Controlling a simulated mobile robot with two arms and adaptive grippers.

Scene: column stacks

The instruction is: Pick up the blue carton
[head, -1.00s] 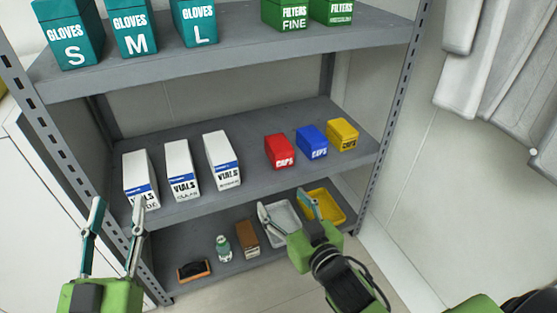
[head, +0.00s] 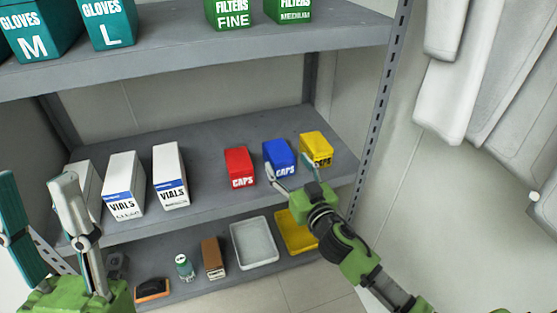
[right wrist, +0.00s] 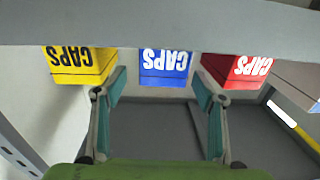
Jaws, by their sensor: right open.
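The blue carton (head: 279,157), marked CAPS, stands on the middle shelf between a red carton (head: 240,167) and a yellow carton (head: 316,147). My right gripper (head: 291,176) is open and empty, just in front of and slightly below the blue carton. In the right wrist view the blue carton (right wrist: 165,66) shows upside down, beyond and between the open fingers (right wrist: 158,95). The fingers look apart from it. My left gripper (head: 35,195) is open and empty at the lower left, in front of the white vials boxes.
White vials boxes (head: 171,175) stand left on the middle shelf (head: 212,205). The lower shelf holds a grey tray (head: 254,243), a yellow tray (head: 296,232), a brown box (head: 213,258) and a small bottle (head: 184,266). Gloves and filters boxes stand above. A slotted post (head: 377,120) is at right.

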